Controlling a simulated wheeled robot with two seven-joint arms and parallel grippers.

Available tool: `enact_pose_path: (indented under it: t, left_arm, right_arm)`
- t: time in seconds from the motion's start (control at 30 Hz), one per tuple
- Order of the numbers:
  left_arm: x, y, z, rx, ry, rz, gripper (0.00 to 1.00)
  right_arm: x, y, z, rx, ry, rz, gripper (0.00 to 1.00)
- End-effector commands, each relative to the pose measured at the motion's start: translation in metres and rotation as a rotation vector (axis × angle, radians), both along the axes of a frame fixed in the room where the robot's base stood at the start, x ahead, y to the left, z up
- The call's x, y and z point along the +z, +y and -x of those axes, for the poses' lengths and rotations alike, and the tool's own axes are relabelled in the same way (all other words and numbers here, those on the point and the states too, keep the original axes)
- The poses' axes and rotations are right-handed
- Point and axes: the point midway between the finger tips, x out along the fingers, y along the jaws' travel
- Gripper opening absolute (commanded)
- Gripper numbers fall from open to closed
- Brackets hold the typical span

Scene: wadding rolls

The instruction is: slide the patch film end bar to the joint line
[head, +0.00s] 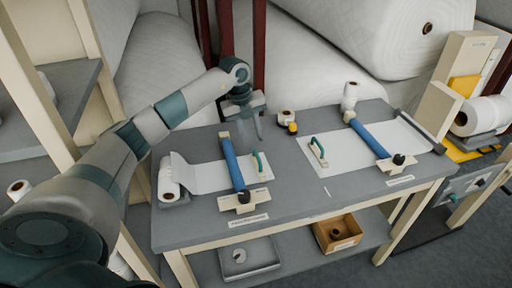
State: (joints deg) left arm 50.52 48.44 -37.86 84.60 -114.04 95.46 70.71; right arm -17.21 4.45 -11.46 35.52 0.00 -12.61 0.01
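A white film runs right from a roll (168,181) on the left of the table, under a blue bar (232,163). At its right end is a pale end bar (264,172) with a green handle (257,161). A second pale bar with a green handle (318,150) lies on the left end of a white sheet (345,148) at right. I cannot make out the joint line for certain. My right gripper is out of view.
A second blue bar (370,138) crosses the right sheet. A small roll with a yellow part (288,121) and a white roll (350,95) stand at the back. The grey table (290,195) is bare between the stations. Large wadding rolls (400,35) stand behind.

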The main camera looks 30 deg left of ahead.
Motion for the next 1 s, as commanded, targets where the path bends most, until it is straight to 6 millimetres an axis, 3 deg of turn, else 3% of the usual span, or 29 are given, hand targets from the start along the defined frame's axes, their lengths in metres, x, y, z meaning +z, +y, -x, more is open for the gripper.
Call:
enact_pose_path:
  t: [0.2, 0.43, 0.9, 1.0]
  left_arm:
    - [-0.036, -0.006, -0.005, -0.001, 0.003, 0.001, 0.29]
    - [-0.064, -0.009, -0.01, 0.0, 0.002, 0.001, 0.29]
    - [-0.074, -0.01, -0.011, -0.002, 0.0, 0.0, 0.29]
    - [-0.074, -0.01, -0.011, -0.002, 0.0, 0.0, 0.06]
  right_arm:
    - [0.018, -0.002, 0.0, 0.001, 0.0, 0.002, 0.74]
    - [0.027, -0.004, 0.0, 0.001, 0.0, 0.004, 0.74]
    - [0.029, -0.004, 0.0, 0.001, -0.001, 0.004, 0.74]
    - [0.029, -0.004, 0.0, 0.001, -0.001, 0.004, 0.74]
